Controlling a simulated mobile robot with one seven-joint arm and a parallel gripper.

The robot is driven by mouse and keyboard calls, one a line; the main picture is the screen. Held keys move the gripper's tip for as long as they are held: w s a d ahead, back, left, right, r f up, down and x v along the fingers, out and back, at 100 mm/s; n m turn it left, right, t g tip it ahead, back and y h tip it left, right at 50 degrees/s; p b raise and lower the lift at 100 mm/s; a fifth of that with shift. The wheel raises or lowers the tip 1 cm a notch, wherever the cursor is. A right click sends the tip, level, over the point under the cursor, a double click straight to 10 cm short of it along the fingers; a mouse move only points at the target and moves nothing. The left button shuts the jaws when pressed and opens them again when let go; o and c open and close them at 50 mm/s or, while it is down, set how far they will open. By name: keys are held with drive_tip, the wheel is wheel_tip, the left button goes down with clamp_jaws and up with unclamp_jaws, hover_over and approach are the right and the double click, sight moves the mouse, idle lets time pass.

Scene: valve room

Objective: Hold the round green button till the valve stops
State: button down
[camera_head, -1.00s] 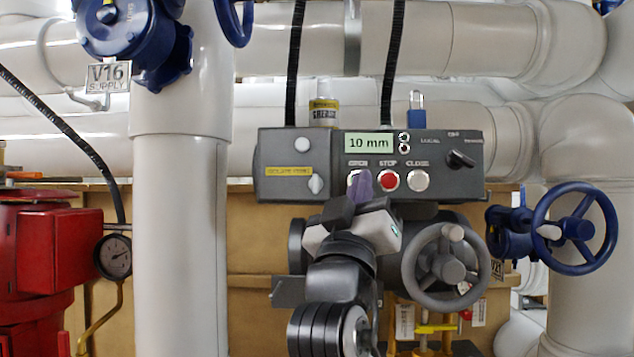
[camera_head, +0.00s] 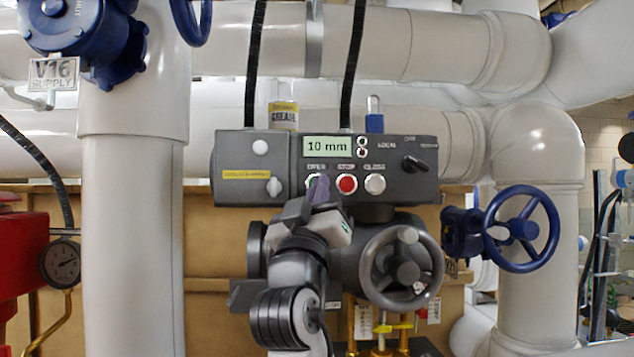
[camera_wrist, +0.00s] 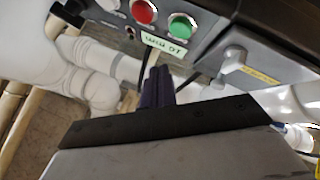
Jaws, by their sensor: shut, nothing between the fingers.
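The round green button (camera_wrist: 182,25) sits under the OPEN label on a dark grey control box (camera_head: 390,188). In the head view only a sliver of the green button (camera_head: 311,182) shows behind my fingers. My gripper (camera_head: 319,188) is shut and empty, its purple fingers in front of that button. In the wrist view my gripper's fingertips (camera_wrist: 159,70) appear apart from the green button, which is fully visible there. The display (camera_head: 327,147) reads 10 mm.
A red STOP button (camera_head: 347,184) and a pale CLOSE button (camera_head: 375,184) lie right of the green one. A selector knob (camera_head: 414,164) is farther right. A blue handwheel (camera_head: 523,229) juts out at right. A thick white pipe (camera_head: 133,240) stands at left.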

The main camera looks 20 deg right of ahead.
drive_tip(key=shift+w+d, duration=0.25)
drive_tip(key=shift+w, duration=0.6)
drive_tip(key=shift+w+d, duration=0.2)
drive_tip(key=shift+w, duration=0.6)
drive_tip(key=shift+w+p, duration=0.1)
drive_tip(key=shift+p, duration=0.2)
idle(0.6)
drive_tip(key=shift+w+d, duration=0.1)
drive_tip(key=shift+w, duration=0.2)
